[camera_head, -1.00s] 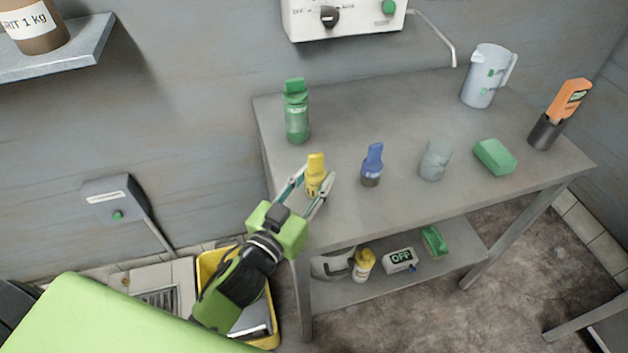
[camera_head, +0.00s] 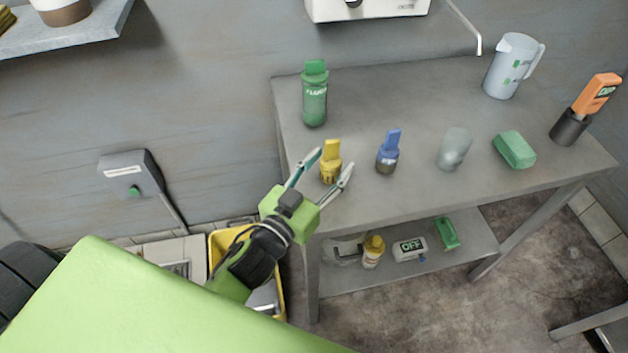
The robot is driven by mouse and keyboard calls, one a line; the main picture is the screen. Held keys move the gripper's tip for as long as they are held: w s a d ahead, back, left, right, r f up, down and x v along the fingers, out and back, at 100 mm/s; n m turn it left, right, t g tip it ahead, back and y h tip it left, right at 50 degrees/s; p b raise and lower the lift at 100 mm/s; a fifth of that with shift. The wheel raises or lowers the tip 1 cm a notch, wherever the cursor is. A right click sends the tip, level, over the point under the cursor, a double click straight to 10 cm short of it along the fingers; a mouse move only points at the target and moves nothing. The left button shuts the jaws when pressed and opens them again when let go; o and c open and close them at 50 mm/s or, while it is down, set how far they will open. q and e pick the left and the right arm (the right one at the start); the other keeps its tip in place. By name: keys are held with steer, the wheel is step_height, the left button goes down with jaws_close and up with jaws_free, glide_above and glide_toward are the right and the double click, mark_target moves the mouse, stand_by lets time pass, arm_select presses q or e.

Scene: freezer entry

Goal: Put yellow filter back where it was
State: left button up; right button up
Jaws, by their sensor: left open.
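The yellow filter (camera_head: 331,162) stands upright on the grey metal table (camera_head: 400,90), near its left front edge. My left gripper (camera_head: 334,168) is open, its two fingers on either side of the yellow filter. I cannot tell whether the fingers touch it. A similar blue filter (camera_head: 388,153) stands to its right. My right gripper is not in view.
A green bottle (camera_head: 315,95) stands behind the yellow filter. A grey cup (camera_head: 454,149), green block (camera_head: 515,150), jug (camera_head: 511,66) and orange meter (camera_head: 596,94) stand farther right. A lower shelf (camera_head: 345,278) holds several items. A yellow bin (camera_head: 217,247) is below left.

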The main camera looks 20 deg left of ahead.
arm_select(q)
steer(key=s, duration=0.3)
steer(key=s+a+b, duration=0.1)
steer(key=s, duration=0.2)
steer(key=s+a+b, duration=0.1)
steer(key=s, duration=0.2)
steer(key=shift+s+f, duration=0.15)
steer(key=shift+s, duration=0.2)
steer(key=shift+s+a+r+b, duration=0.1)
steer(key=shift+s+b, duration=0.05)
steer(key=shift+s, duration=0.25)
steer(key=shift+s+a+r+b, duration=0.1)
steer(key=shift+s+b, duration=0.05)
steer(key=shift+s, duration=0.25)
steer(key=shift+f, duration=0.1)
